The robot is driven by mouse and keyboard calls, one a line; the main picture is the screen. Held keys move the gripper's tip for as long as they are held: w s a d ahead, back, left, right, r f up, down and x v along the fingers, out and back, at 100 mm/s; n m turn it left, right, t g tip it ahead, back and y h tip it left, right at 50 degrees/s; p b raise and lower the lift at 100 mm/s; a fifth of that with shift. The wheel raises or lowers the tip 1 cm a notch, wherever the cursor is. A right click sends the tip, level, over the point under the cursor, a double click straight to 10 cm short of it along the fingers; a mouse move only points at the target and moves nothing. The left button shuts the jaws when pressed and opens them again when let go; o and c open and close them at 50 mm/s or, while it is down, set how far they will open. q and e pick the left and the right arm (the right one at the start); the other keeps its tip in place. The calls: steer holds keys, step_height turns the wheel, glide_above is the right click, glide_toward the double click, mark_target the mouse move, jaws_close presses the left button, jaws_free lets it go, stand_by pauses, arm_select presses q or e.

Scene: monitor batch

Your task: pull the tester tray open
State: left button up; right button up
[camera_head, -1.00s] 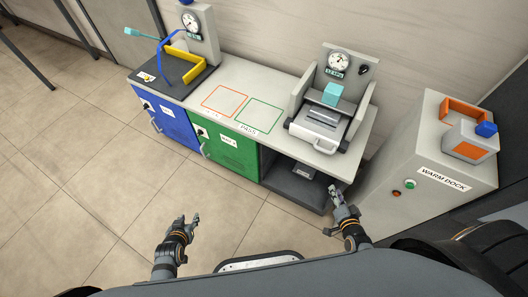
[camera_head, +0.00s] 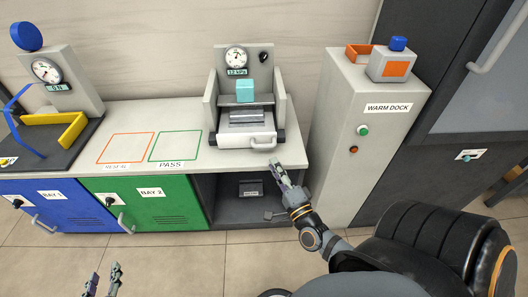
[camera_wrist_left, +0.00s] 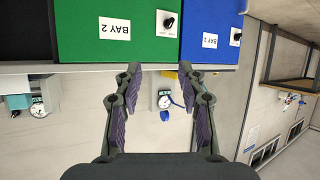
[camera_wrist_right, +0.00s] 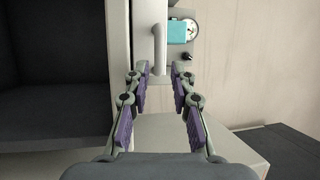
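The tester (camera_head: 210,100) stands on the counter, with a gauge, a small display and a cyan block (camera_head: 245,91) inside. Its tray (camera_head: 245,138) has a pale front with a handle (camera_head: 263,145). My right gripper (camera_head: 279,166) is open and empty, just in front of and below the tray's right front. In the right wrist view the handle (camera_wrist_right: 159,45) lines up with the gap between the open fingertips (camera_wrist_right: 161,69); whether it lies between them I cannot tell. My left gripper (camera_head: 105,272) is low at the bottom left, away from the counter, open and empty in its wrist view (camera_wrist_left: 158,72).
Below the tester is a dark open shelf (camera_head: 235,212). Left of it are the green BAY 2 door (camera_head: 150,200) and the blue BAY 1 door (camera_head: 65,210). The WARM DOCK cabinet (camera_head: 350,150) stands close on the right. Counter space left of the tester is clear.

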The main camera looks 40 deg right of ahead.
steer(key=x, duration=0.7)
steer(key=shift+w, duration=0.3)
steer(key=shift+c, duration=0.4)
jaws_close()
